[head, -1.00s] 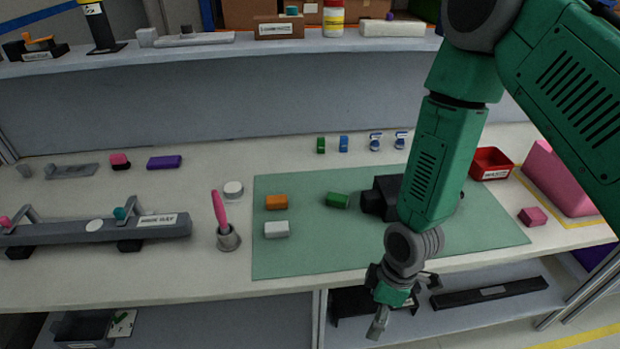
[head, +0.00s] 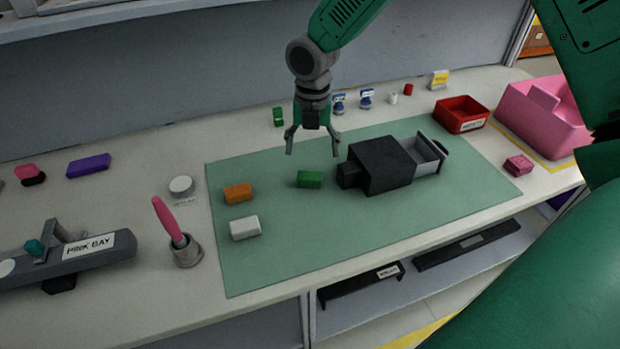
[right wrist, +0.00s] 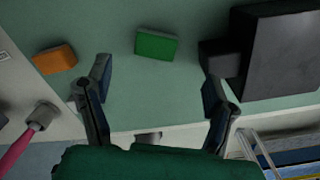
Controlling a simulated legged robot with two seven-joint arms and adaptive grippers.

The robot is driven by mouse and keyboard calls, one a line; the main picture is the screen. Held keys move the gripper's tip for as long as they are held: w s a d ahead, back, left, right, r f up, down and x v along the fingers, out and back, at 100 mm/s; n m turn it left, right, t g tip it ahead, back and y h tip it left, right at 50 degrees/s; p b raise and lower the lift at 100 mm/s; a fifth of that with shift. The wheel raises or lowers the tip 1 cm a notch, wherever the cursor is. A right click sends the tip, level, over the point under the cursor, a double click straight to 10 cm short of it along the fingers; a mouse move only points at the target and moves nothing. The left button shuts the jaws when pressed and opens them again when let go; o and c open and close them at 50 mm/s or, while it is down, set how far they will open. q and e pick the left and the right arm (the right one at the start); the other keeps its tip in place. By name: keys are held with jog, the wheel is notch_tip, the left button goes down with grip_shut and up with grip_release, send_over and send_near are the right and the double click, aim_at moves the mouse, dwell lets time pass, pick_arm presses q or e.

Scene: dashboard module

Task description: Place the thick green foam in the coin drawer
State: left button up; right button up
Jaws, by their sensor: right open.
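The thick green foam (head: 310,179) is a small green block lying on the green mat, left of the black drawer box. It also shows in the right wrist view (right wrist: 156,44), beyond and between my fingers. The coin drawer (head: 425,154) is a grey tray pulled out of the right side of the black box (head: 381,165). My right gripper (head: 313,150) is open and empty, pointing down above the mat near the green foam; it does not touch the foam. My left gripper is not in view.
An orange block (head: 238,193) and a white block (head: 245,228) lie on the mat (head: 290,255) to the left. A cup with a pink-handled tool (head: 186,250) stands beside the mat. A red bin (head: 461,115) and a pink container (head: 545,112) are at the right.

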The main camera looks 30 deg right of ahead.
aim_at(309, 175)
jog(key=f, duration=0.3)
jog(key=shift+w+a+f, duration=0.1)
jog(key=shift+w+a, duration=0.05)
jog(key=shift+w, duration=0.15)
jog(key=shift+a+f, duration=0.15)
jog(key=shift+f, duration=0.1)
jog(key=shift+s+a+f, duration=0.1)
jog(key=shift+s, duration=0.05)
notch_tip(309, 175, down, 4)
jog(key=shift+f, duration=0.25)
jog(key=shift+d+f, duration=0.2)
jog(key=shift+f, duration=0.1)
jog(key=shift+s+a+r, duration=0.1)
jog(key=c, duration=0.9)
jog(key=shift+o, duration=0.2)
jog(key=shift+a, duration=0.1)
